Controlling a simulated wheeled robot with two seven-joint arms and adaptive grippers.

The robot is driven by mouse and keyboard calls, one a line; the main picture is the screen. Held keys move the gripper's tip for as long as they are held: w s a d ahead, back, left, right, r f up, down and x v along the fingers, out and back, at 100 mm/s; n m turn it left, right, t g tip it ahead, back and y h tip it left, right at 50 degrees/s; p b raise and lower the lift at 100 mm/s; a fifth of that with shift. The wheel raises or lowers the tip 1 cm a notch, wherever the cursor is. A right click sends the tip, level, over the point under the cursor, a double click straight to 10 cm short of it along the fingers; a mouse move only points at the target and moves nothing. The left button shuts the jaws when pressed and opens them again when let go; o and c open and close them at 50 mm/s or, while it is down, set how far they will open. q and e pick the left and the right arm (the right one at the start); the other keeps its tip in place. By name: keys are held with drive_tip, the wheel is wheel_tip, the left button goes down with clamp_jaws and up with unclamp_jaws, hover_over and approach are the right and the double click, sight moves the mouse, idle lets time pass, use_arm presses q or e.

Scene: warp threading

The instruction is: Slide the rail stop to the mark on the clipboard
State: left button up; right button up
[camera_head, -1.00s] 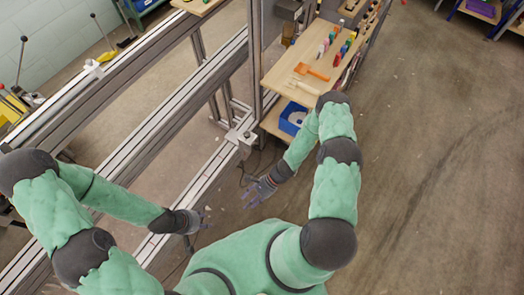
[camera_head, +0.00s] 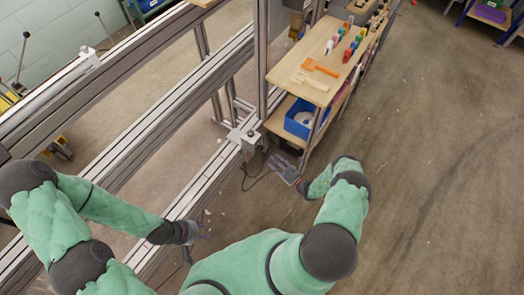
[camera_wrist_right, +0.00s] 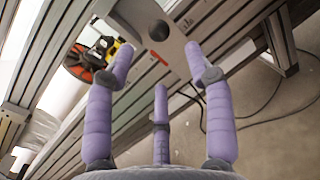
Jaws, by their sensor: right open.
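A grey block (camera_head: 243,138), which looks like the rail stop, sits on the lower aluminium rail (camera_head: 195,190) near the upright post. In the right wrist view a light grey plate with a round dark hole (camera_wrist_right: 177,50), likely the same block, lies beyond the fingers, with a small red line beside it. My right gripper (camera_head: 277,163) is open and empty, right of and below the block, apart from it. Its spread purple fingers show in the right wrist view (camera_wrist_right: 160,68). My left gripper (camera_head: 197,232) hangs by the lower rail; its fingers are too small to judge. I cannot make out a clipboard.
A wooden shelf unit (camera_head: 290,75) with coloured tools, an orange tool (camera_head: 319,67) and a blue bin (camera_head: 303,120) stands right of the post. A dark cable (camera_head: 250,172) lies on the floor below the block.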

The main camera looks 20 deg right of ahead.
sight(262, 149)
drive_tip(key=b+x, duration=0.2)
drive_tip(key=x, duration=0.7)
drive_tip(key=shift+w+a, duration=0.1)
drive_tip(key=shift+a, duration=0.05)
clamp_jaws()
